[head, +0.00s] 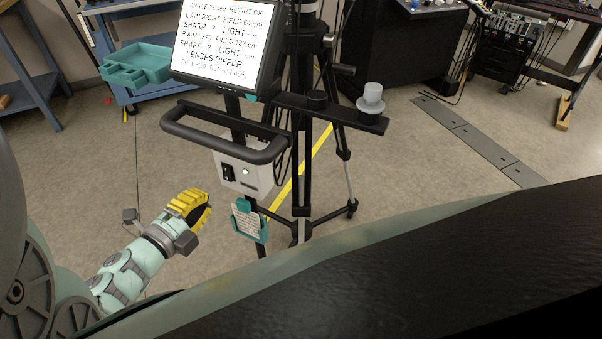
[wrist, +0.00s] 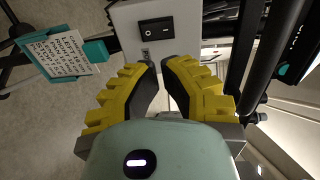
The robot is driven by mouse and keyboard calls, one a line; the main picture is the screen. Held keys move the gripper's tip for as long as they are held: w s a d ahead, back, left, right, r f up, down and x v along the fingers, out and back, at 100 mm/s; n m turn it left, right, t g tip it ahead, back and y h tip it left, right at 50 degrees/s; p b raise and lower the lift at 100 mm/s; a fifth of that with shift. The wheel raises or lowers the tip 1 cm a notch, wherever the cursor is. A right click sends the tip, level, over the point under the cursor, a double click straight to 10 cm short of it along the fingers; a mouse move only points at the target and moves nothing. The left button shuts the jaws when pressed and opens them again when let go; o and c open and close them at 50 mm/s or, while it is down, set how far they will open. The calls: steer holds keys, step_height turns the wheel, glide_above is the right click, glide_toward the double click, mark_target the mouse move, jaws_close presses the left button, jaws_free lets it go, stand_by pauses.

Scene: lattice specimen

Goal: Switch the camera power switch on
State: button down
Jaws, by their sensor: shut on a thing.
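The camera power switch (head: 227,173) is a black rocker on the front of a pale box (head: 249,182) mounted on the stand. In the wrist view the rocker (wrist: 156,30) shows O and I marks and lies just beyond my fingertips. I cannot tell which side is pressed. My gripper (head: 207,207) has yellow ribbed fingers and sits below and left of the box.
A black handle bar (head: 225,135) juts out above the box. A lit screen (head: 220,40) with text stands above it. A teal-framed card (head: 248,220) hangs below the box. Tripod legs (head: 345,160) and a yellow floor strip (head: 300,178) lie behind. Open floor is at left.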

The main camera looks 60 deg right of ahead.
steer(key=shift+s+a+r, duration=0.15)
steer(key=shift+a, duration=1.2)
steer(key=shift+s+a+r, duration=0.15)
steer(key=shift+a, duration=1.2)
